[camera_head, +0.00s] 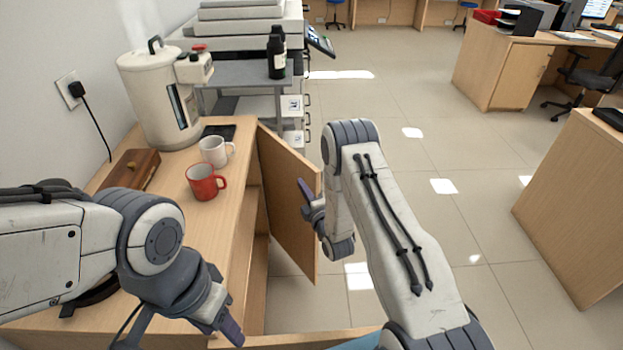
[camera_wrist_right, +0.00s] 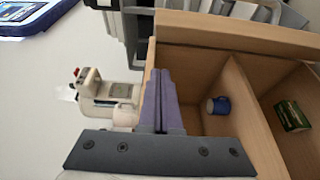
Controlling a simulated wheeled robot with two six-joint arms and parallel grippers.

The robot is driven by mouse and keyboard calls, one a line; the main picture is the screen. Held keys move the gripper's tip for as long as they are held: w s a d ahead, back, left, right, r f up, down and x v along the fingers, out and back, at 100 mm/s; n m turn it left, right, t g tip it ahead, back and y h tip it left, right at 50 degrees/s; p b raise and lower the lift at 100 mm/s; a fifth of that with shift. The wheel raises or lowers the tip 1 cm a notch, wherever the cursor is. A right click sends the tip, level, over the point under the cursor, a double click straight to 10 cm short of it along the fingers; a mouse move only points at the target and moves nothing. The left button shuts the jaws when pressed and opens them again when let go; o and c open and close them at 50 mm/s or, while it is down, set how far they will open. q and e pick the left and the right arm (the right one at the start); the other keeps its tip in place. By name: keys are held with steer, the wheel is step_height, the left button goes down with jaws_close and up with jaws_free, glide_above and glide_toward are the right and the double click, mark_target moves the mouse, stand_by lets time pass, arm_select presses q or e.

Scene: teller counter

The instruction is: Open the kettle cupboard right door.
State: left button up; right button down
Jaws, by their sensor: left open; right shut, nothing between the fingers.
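The kettle cupboard (camera_head: 235,225) stands at the left with its front toward the picture's right. Its far door, the right door (camera_head: 285,195), stands swung well out from the front. A second door (camera_head: 310,340) shows as an open edge at the bottom. My right gripper (camera_head: 304,190) is shut and empty, beside the right door's free-edge side; contact cannot be told. In the right wrist view its closed fingers (camera_wrist_right: 161,100) point toward the open cupboard interior (camera_wrist_right: 225,85). My left gripper (camera_head: 228,325) is open near the cupboard's near front edge, its fingertips partly hidden.
On the cupboard top are a white kettle (camera_head: 160,95), a red mug (camera_head: 203,182), a white mug (camera_head: 214,150) and a brown box (camera_head: 133,170). Inside are a blue mug (camera_wrist_right: 218,105) and a green box (camera_wrist_right: 291,116). Floor (camera_head: 440,160) to the right is clear.

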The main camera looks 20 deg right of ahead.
mark_target(312, 179)
steer(key=shift+w+d, duration=0.65)
steer(key=shift+d, duration=0.3)
steer(key=shift+w+d, duration=0.6)
steer(key=shift+d, duration=0.3)
arm_select(q)
steer(key=shift+r, duration=0.25)
steer(key=shift+f, duration=0.1)
arm_select(e)
steer(key=shift+f, duration=0.1)
